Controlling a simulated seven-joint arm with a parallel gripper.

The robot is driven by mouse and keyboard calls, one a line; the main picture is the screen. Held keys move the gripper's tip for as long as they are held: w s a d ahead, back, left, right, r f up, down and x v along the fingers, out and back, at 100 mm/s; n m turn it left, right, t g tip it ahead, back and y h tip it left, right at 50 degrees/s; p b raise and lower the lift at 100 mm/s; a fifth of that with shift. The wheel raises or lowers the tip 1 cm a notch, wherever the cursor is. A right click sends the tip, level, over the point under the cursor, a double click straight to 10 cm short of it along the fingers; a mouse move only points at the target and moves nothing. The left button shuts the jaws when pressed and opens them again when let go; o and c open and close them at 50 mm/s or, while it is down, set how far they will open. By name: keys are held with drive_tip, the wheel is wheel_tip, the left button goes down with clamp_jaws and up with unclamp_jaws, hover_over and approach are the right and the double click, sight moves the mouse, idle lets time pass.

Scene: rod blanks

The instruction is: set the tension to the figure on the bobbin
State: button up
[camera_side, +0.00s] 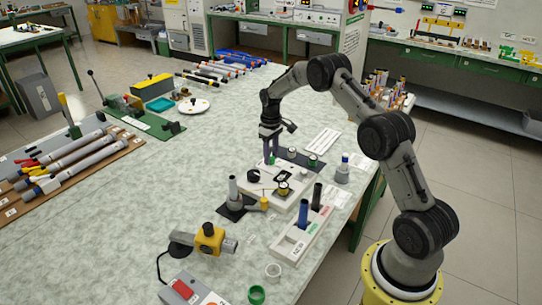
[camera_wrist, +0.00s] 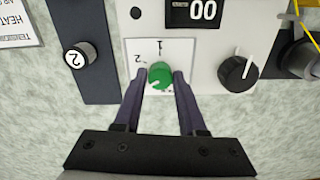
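In the wrist view a green knob (camera_wrist: 160,75) with a white mark sits on a white dial card (camera_wrist: 132,48) printed with 1 and 2. The other dial marks are partly hidden by my fingers. The white mark is at the knob's lower left in the picture. My gripper (camera_wrist: 161,77) has one finger on each side of the green knob, and both appear to touch it. The side view shows my gripper (camera_side: 271,158) pointing down at the pale panel (camera_side: 262,192). I cannot make out a bobbin with a readable figure.
A black knob (camera_wrist: 238,72) with a white pointer and a display (camera_wrist: 196,12) reading 00 are close by on the panel. A grey post (camera_side: 233,189) and a blue-tube rack (camera_side: 296,238) stand near the panel.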

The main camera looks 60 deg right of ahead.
sight(271, 157)
drive_tip(key=o, duration=0.3)
wheel_tip(271, 157, up, 14)
drive_tip(key=shift+f, duration=0.1)
idle(0.5)
